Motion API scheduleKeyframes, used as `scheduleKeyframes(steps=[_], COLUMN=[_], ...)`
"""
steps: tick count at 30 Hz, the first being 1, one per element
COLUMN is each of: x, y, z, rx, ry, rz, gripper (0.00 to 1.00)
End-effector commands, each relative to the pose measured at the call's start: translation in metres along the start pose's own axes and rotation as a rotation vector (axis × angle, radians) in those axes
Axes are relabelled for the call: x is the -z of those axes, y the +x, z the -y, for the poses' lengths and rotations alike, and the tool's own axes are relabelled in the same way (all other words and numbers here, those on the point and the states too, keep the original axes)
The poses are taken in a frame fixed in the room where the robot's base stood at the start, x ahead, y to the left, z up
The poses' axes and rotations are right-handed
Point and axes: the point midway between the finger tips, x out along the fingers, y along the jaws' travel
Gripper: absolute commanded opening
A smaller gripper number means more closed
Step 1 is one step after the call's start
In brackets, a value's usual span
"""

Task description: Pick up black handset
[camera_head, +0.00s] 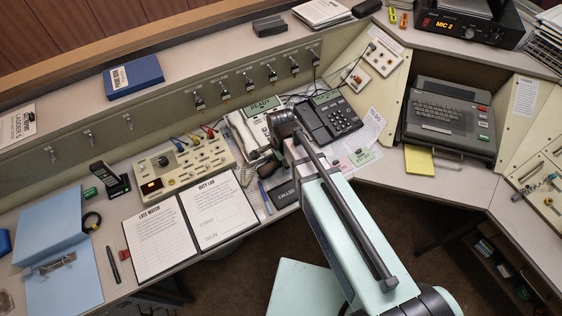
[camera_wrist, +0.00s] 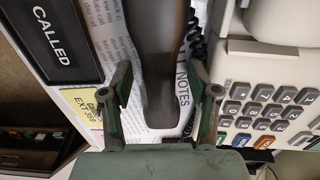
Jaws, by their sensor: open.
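In the wrist view the black handset (camera_wrist: 160,50) is a long dark shape lying over a printed notes sheet, with a dark coiled cord at its right. My gripper (camera_wrist: 158,88) is open, one finger on each side of the handset in the picture. I cannot tell whether the fingers touch it or how high they are. In the head view my arm and gripper (camera_head: 262,157) reach over the desk between the cream phone and the calls sign. There my arm mostly hides the handset.
A cream phone (camera_head: 239,128) stands left of my wrist and a black desk phone (camera_head: 338,118) right of it. A cream console (camera_head: 180,166) and two paper sheets (camera_head: 219,209) lie further left.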

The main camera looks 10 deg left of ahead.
Motion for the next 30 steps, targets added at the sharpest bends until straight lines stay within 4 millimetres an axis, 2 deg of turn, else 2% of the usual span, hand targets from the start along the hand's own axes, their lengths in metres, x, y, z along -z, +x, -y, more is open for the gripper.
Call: scheduleKeyframes(steps=[8, 9, 11, 12, 14, 30], x=[0.0000, 0.0000, 0.0000, 0.0000, 0.0000, 0.0001], y=[0.0027, 0.0026, 0.0026, 0.0025, 0.0025, -0.0029], z=[-0.0002, -0.0002, -0.0002, -0.0003, -0.0003, 0.0001], rx=[0.000, 0.000, 0.000, 0.000, 0.000, 0.001], ry=[0.000, 0.000, 0.000, 0.000, 0.000, 0.000], rz=[0.000, 0.000, 0.000, 0.000, 0.000, 0.000], gripper=[0.60, 0.53, 0.32, 0.18, 0.00, 0.00])
